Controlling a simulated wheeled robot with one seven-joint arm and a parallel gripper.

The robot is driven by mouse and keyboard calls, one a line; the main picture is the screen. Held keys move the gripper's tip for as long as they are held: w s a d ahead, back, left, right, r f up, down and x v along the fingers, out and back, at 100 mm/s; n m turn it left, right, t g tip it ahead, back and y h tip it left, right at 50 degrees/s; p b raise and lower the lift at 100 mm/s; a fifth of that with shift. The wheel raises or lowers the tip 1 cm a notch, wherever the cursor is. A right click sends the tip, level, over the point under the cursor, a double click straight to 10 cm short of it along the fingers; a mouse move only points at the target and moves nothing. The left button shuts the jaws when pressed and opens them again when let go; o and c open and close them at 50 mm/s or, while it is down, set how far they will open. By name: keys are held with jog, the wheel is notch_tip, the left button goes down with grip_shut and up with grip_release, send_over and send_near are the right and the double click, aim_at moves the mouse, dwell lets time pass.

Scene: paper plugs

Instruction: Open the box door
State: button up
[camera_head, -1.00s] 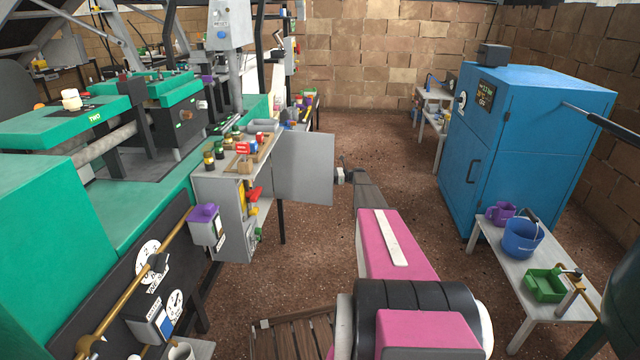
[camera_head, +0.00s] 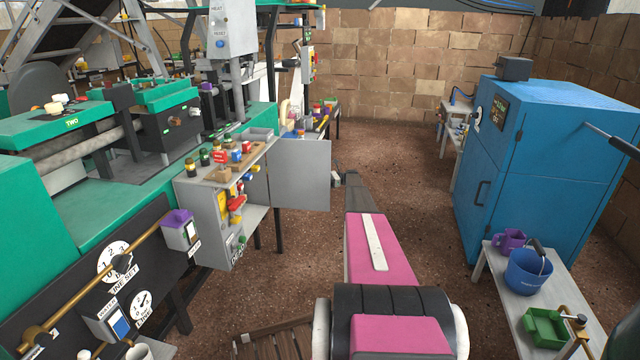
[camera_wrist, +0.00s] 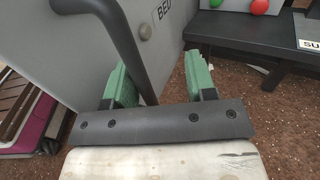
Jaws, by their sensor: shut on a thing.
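The grey box (camera_head: 205,215) is mounted on the side of the green machine in the head view. Its flat grey door (camera_head: 300,178) stands swung out to the right, so the inside with red and yellow parts shows. My gripper (camera_head: 337,180) is at the door's outer right edge, partly hidden by the door. In the wrist view, the green-padded fingers of my gripper (camera_wrist: 161,85) are on either side of a dark bar handle (camera_wrist: 124,42) on the grey door panel (camera_wrist: 85,48). The exact contact is hard to see.
Small coloured items and a wooden block (camera_head: 222,173) stand on top of the box. A blue cabinet (camera_head: 535,165) and a low table (camera_head: 495,280) with a blue bucket (camera_head: 528,270) stand at the right. Brown floor between them is clear.

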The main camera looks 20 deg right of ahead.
jog(key=shift+w+d+r, duration=0.1)
jog(key=shift+w+d, duration=0.35)
jog(key=shift+w, duration=0.35)
jog(key=o, duration=0.9)
jog(key=shift+s, duration=0.1)
jog(key=shift+c, duration=0.3)
jog(key=shift+s+a, duration=0.15)
jog(key=shift+c, duration=1)
jog(key=d, duration=0.3)
jog(key=s+d, duration=0.1)
jog(key=d, duration=0.6)
jog(key=shift+s+d, duration=0.2)
jog(key=shift+d, duration=0.2)
jog(key=shift+c, duration=0.3)
jog(key=shift+s, duration=0.15)
